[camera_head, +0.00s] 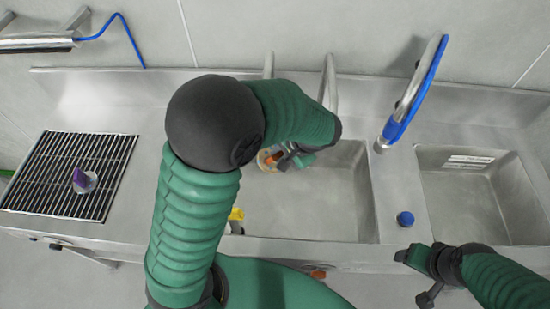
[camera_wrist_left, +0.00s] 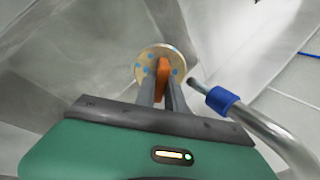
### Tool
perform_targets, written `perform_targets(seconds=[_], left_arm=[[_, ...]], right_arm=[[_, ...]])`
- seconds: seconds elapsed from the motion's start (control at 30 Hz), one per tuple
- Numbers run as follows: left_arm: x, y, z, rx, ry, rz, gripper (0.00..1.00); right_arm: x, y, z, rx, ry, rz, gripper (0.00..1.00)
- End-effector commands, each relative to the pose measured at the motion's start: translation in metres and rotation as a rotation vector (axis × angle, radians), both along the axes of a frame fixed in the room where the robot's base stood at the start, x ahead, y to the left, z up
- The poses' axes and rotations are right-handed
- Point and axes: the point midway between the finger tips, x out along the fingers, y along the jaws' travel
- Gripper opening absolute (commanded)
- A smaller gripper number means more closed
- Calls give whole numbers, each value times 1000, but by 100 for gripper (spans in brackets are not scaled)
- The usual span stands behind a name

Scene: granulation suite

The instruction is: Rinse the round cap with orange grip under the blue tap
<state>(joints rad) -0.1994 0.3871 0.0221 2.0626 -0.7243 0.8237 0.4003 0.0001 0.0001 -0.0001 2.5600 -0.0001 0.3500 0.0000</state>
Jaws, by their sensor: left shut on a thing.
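The round cap is a pale disc with blue spots and an orange grip. In the left wrist view the cap (camera_wrist_left: 147,62) is beyond my fingertips, and the orange grip (camera_wrist_left: 163,68) is between the two fingers. My left gripper (camera_wrist_left: 164,88) is shut on that grip. In the head view the cap (camera_head: 264,162) shows partly, over the left part of the large basin, with my left gripper (camera_head: 280,160) beside it. A metal tap with a blue collar (camera_wrist_left: 221,99) has its spout end just right of the cap in the wrist view. I see no water running.
The large basin (camera_head: 310,210) lies below my left gripper; a smaller basin (camera_head: 465,195) is right. A blue-hosed spout (camera_head: 410,100) stands between them. A drain rack (camera_head: 50,180) with a purple-gripped piece (camera_head: 81,179) is left. My right gripper (camera_head: 412,275) is near the front edge.

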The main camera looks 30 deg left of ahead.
Motion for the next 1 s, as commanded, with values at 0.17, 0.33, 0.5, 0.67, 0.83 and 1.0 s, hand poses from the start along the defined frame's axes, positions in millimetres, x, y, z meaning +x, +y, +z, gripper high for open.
perform_targets(seconds=[0.17, 0.33, 0.5, 0.67, 0.83, 1.0], left_arm=[[-1, 0, 0, 1, 0, 0, 0], [1, 0, 0, 1, 0, 0, 0], [8, -2, 0, 1, 0, 1, 0], [11, -3, 0, 1, -1, 1, 0], [10, -5, 0, 0, -1, 0, 0], [7, -21, 0, -1, -1, -2, 0]], right_arm=[[0, 0, 0, 0, 0, 0, 67], [0, 0, 0, 0, 0, 0, 67], [0, 0, 1, 0, 0, 0, 67], [0, 0, 1, 0, 0, 0, 67], [0, 0, 1, 0, 0, 0, 67], [0, 0, -1, 0, 0, 0, 67]])
